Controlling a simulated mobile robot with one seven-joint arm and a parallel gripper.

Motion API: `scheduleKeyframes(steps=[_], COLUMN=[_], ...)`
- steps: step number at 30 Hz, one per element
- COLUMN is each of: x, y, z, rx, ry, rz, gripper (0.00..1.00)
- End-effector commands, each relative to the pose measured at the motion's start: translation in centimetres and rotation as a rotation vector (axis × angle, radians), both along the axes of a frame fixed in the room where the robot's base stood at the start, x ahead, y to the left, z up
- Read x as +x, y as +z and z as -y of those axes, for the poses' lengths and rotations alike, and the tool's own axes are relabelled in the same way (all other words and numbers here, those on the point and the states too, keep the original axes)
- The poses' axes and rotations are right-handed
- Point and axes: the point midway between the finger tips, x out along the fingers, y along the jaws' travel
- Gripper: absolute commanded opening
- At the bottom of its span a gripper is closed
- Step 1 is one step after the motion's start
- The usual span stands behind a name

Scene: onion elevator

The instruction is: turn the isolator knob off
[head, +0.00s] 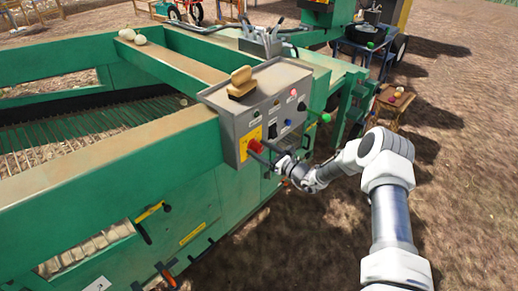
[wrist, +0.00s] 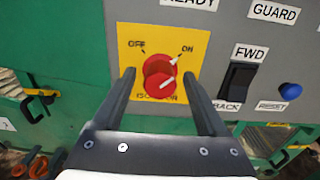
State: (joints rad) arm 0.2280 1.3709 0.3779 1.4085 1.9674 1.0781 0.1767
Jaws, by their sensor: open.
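The isolator knob (wrist: 160,78) is red with a white pointer line and sits on a yellow plate (wrist: 190,40) marked OFF at upper left and ON at upper right. Its pointer aims up and right, towards ON. In the head view the knob (head: 255,147) is on the lower left of the grey control box (head: 232,117). My gripper (wrist: 157,80) is open, with one finger on each side of the knob. The fingers look apart from it, with gaps visible. In the head view my gripper (head: 262,150) reaches the box from the right, and its fingertips are partly hard to make out.
A black FWD/BACK rocker switch (wrist: 236,82) and a blue reset button (wrist: 290,91) lie right of the knob. A brush (head: 241,82) lies on top of the box. Green machine framing (head: 110,170) surrounds it. Open dirt ground (head: 290,245) lies in front.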

Motion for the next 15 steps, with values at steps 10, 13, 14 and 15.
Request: scheduleKeyframes(steps=[10, 13, 14, 15], x=[0.37, 0.36, 0.36, 0.35], y=[-0.04, -0.04, -0.03, -0.03], z=[-0.51, -0.49, -0.49, -0.49], rx=[0.0, 0.0, 0.0, 0.0], ry=[0.0, 0.0, 0.0, 0.0], rz=[-0.001, -0.001, -0.001, -0.001], gripper=[0.76, 0.65, 0.6, 0.52])
